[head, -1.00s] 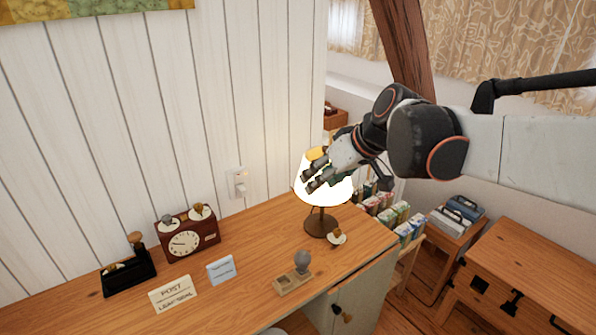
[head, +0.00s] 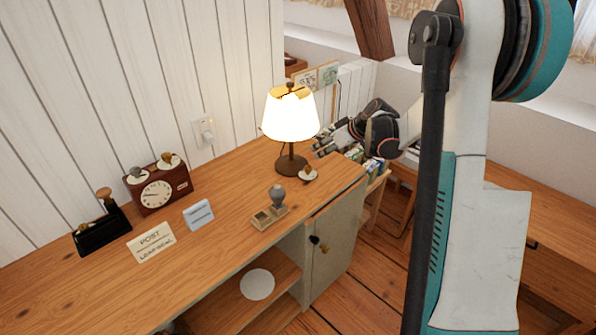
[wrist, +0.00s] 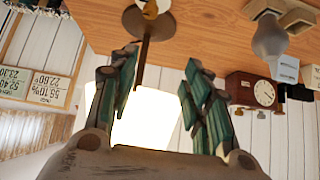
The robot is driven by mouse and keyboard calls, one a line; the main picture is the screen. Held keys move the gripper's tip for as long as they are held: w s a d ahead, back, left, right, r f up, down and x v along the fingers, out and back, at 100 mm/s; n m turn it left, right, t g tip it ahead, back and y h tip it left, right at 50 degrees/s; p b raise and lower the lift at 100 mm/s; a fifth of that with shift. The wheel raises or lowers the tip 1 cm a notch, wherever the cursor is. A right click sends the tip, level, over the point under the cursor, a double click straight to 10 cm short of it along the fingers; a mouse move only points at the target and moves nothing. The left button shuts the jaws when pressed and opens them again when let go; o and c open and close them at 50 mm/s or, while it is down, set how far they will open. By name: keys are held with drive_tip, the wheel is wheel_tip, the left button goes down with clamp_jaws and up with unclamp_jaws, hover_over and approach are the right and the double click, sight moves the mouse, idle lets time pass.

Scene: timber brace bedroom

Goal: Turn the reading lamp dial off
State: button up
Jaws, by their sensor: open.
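The reading lamp (head: 290,118) stands lit on the desk's right part, its shade glowing white above a dark base. A small pale disc with a brown knob (head: 307,174), which looks like the dial, sits just right of the base. My gripper (head: 327,142) is open and empty, right of the lamp and above the dial's level; I cannot tell whether it touches anything. In the upside-down wrist view the glowing shade (wrist: 146,118) shows between my spread fingers (wrist: 163,78). The dark base (wrist: 150,24) and part of the pale disc (wrist: 150,6) are at the top edge.
A grey-knobbed wooden block (head: 269,216), small signs (head: 151,243), a clock (head: 157,190) and a black holder (head: 102,230) stand on the desk (head: 222,240). A wall switch (head: 204,131) is behind. Cartons (head: 372,165) stand beyond the desk's right end.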

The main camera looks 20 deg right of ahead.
sight(308, 167)
drive_tip(key=w+f+b, duration=0.1)
drive_tip(key=w+f, duration=0.2)
drive_tip(key=f, duration=0.2)
drive_tip(key=w+f+b, duration=0.2)
drive_tip(key=w+f, duration=0.1)
drive_tip(key=f, duration=0.1)
drive_tip(key=w+f+b, duration=0.2)
drive_tip(key=w+f, duration=0.1)
drive_tip(key=f, duration=0.2)
drive_tip(key=shift+a+f, duration=0.3)
drive_tip(key=shift+a, duration=0.05)
drive_tip(key=shift+c, duration=0.5)
clamp_jaws()
